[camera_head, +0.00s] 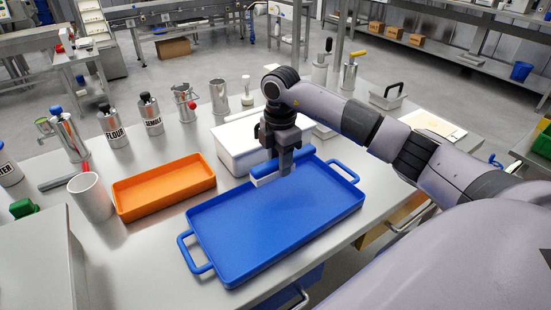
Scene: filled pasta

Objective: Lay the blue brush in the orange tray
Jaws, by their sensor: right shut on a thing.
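My right gripper (286,168) is shut on the blue brush (265,170). It holds the brush over the far edge of the blue tray (275,225). The gripper's fingers hide part of the brush, and I cannot tell whether the brush touches anything below. The orange tray (165,188) lies empty on the steel table, to the left of the blue tray and the gripper. My left gripper is not in view.
A white box (238,150) stands just behind the brush. A pale cup (90,196) stands left of the orange tray. Several metal canisters (115,126) line the table's back. The blue tray is otherwise empty. A grey box (40,265) fills the front left.

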